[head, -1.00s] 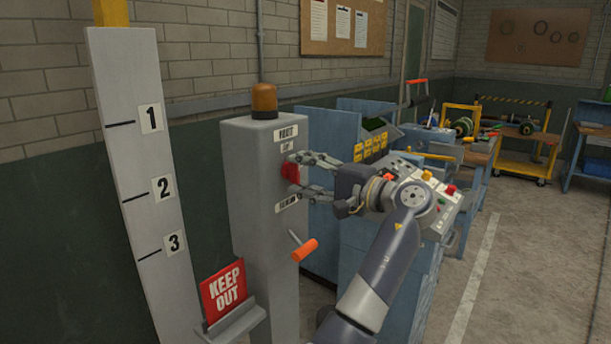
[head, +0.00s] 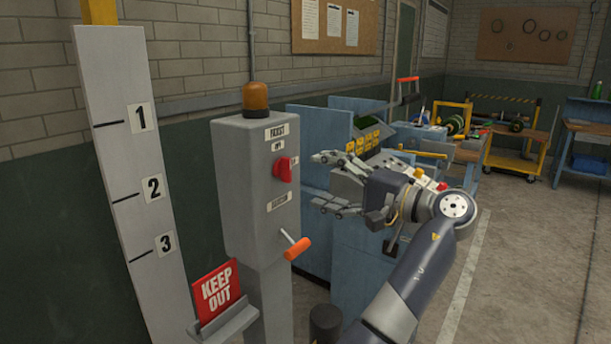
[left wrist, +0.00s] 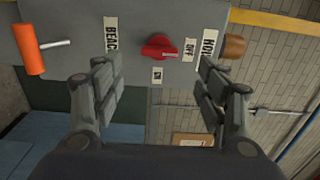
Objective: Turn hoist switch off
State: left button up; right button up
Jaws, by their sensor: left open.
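The hoist switch (head: 283,169) is a red knob on the front of a grey post (head: 240,185). Its handle stands roughly upright in the head view, toward the small OFF label (head: 278,146). In the left wrist view the red switch (left wrist: 158,48) lies with its handle toward the OFF label (left wrist: 188,49); the ON label (left wrist: 157,75) is to its side. My left gripper (head: 326,180) is open and empty, to the right of the switch and apart from it. In the wrist view its fingers (left wrist: 158,90) stand wide, with the switch seen between them. My right gripper does not show.
An orange-handled lever (head: 297,248) sticks out lower on the post, and an amber beacon (head: 256,98) tops it. A red KEEP OUT sign (head: 216,291) stands in front, beside a numbered board (head: 130,150). Blue cabinets (head: 318,135) stand just behind my gripper.

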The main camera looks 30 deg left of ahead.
pick_arm(q)
jog(key=d, duration=0.4)
jog(key=shift+s+d, duration=0.1)
jog(key=shift+s, duration=0.1)
dwell(0.3)
